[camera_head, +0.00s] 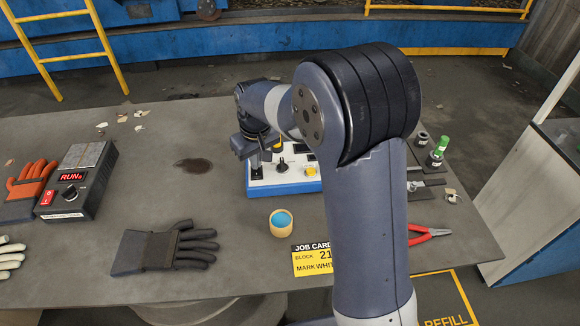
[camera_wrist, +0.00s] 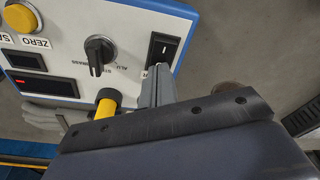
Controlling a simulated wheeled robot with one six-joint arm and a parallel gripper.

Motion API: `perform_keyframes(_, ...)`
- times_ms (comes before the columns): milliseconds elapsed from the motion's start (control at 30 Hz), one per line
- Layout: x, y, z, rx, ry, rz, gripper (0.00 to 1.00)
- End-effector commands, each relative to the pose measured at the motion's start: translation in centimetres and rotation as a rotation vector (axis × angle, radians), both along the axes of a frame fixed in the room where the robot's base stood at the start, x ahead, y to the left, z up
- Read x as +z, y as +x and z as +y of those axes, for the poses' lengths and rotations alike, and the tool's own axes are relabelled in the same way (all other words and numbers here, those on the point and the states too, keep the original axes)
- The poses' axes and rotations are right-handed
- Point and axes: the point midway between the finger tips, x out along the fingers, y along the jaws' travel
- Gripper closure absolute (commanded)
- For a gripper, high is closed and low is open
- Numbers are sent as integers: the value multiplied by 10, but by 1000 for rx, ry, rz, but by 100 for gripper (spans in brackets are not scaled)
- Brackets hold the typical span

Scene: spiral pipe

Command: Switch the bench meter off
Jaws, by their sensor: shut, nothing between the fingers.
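The bench meter (camera_head: 285,187) is a white box with blue edges in the middle of the table. Its panel (camera_wrist: 130,22) shows upside down in the wrist view, with a black selector knob (camera_wrist: 98,50), a yellow ZERO button (camera_wrist: 20,18) and dark windows, one with a small red light. A black rocker switch (camera_wrist: 163,48) with a white line mark sits near the panel edge; which side is pressed I cannot tell. My gripper (camera_wrist: 158,72) is shut and empty, its grey fingertips right by the rocker. Contact is unclear. The head view shows my gripper (camera_head: 256,168) over the meter's left end.
A yellow post with a dark cap (camera_wrist: 106,100) stands close beside my fingers. My arm hides the meter's right part.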

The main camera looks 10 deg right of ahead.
Motion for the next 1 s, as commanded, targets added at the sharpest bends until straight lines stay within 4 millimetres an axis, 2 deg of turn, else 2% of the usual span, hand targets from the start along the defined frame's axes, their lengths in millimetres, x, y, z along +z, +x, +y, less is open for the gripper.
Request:
perform_keyframes(167,5,-1,0,0,-1,3,100)
perform_keyframes(1000,70,-1,0,0,-1,2,100)
